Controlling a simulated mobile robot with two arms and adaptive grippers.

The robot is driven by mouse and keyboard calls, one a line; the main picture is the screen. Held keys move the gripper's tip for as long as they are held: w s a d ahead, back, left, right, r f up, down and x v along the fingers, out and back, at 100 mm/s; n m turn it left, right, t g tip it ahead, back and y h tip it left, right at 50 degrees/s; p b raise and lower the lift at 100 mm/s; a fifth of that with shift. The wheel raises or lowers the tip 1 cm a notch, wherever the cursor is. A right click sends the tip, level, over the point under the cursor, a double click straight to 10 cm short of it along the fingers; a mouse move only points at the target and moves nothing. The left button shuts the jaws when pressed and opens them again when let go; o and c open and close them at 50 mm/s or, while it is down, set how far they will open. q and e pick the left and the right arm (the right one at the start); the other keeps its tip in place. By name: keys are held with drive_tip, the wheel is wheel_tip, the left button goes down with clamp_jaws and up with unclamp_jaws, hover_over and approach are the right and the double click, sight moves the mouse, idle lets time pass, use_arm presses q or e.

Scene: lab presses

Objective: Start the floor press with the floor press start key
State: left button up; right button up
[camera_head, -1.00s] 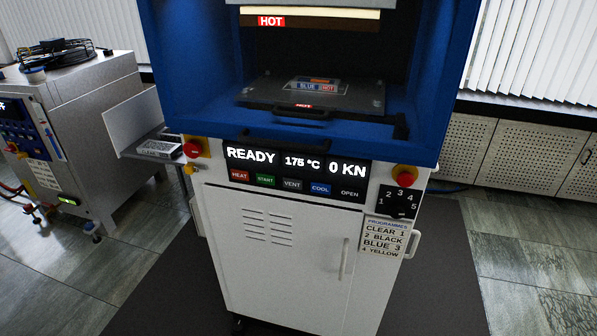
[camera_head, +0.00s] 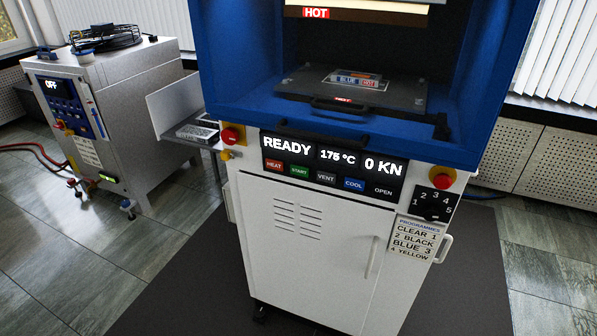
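The floor press (camera_head: 300,240) stands ahead, with a white lower cabinet and a blue upper frame. Its display (camera_head: 330,160) reads READY, 175 °C and 0 KN. The green START key (camera_head: 300,171) sits in the key row under the display, between the red HEAT key (camera_head: 274,165) and the grey VENT key (camera_head: 326,178). The blue COOL key (camera_head: 354,184) and the dark OPEN key (camera_head: 384,190) are to the right. A plate with a BLUE SHOT label (camera_head: 356,79) lies in the open press chamber. Neither of my grippers is in view.
A programme dial (camera_head: 433,206) and a programme list (camera_head: 416,239) are at the right. A grey machine reading OFF (camera_head: 110,110) stands at the left, with red hoses on the floor. The dark mat (camera_head: 200,290) before the press is clear.

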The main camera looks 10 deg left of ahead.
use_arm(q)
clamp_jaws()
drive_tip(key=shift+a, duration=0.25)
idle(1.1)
